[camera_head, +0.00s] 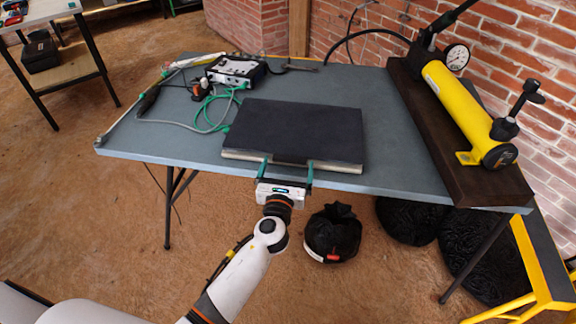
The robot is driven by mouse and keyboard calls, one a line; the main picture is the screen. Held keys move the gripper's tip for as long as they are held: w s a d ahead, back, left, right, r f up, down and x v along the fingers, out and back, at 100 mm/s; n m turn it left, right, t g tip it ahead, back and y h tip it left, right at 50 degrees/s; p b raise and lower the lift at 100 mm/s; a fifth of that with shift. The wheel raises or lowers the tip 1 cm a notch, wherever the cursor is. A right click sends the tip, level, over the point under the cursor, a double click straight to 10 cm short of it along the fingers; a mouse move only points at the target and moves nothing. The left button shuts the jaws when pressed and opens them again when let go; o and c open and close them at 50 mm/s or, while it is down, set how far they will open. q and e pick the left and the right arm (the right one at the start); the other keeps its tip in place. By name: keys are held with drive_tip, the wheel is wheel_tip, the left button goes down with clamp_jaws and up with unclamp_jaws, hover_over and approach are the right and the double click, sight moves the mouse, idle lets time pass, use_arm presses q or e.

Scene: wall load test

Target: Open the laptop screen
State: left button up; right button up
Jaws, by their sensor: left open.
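A closed dark laptop (297,130) with a pale front edge lies flat on the grey table (390,178), close to its front edge. My left gripper (286,168) is at the laptop's front side, its two green-tipped fingers apart and pointing at the front edge. The fingertips look to be at or just against that edge; I cannot tell whether they touch. Nothing shows between the fingers except the laptop's edge. My right gripper is not in the view.
A yellow hand pump (460,105) with a gauge stands on a dark board at the table's right. A measuring box (236,71) with green cables and a hammer-like tool (150,98) lie behind and left of the laptop. Black bags (332,235) sit on the floor below.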

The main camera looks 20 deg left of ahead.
use_arm(q)
drive_tip(key=shift+w, duration=0.45)
drive_tip(key=shift+c, duration=0.3)
